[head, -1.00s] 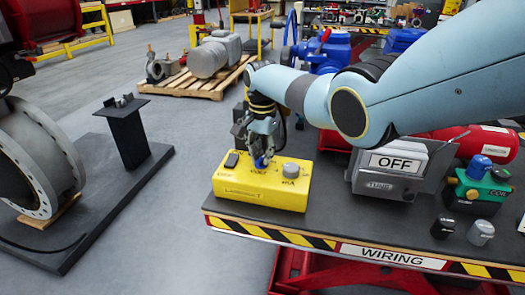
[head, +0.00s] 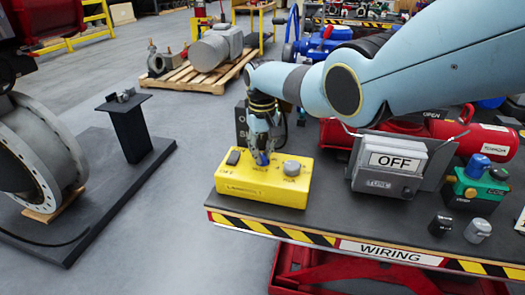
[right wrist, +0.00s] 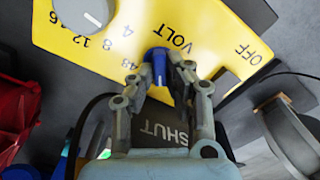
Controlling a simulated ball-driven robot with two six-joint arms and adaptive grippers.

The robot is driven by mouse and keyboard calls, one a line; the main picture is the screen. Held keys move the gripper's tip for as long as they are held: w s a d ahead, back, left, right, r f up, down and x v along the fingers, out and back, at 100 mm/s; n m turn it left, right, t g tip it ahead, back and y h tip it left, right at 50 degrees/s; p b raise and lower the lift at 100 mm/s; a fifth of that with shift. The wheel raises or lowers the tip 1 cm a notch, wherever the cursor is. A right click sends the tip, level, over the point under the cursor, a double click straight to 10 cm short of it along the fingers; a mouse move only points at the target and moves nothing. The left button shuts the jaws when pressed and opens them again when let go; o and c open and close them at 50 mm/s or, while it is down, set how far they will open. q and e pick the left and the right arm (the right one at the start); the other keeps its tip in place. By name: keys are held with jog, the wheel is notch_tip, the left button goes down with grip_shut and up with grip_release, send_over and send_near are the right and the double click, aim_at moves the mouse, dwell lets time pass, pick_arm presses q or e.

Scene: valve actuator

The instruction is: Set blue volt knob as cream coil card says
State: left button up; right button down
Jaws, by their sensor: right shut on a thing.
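The yellow box (head: 243,187) stands at the left end of the wiring table. My right gripper (head: 262,158) reaches down to its blue volt knob. In the right wrist view the two fingertips (right wrist: 164,66) close on the sides of the blue knob (right wrist: 158,62). The printed words VOLT and OFF and a 48 mark show around it; which mark the knob points at is unclear. I cannot pick out a cream coil card with readable writing. My left gripper is not in view.
A grey case with an OFF card (head: 395,162) stands to the right. The striped table edge (head: 330,241) runs in front.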

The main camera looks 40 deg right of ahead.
aim_at(262, 155)
jog(key=shift+w+n, duration=0.1)
jog(key=shift+n, duration=1.4)
jog(key=c, duration=1.3)
grip_release()
jog(key=shift+c, duration=0.2)
notch_tip(262, 155, up, 12)
jog(key=shift+f, duration=0.1)
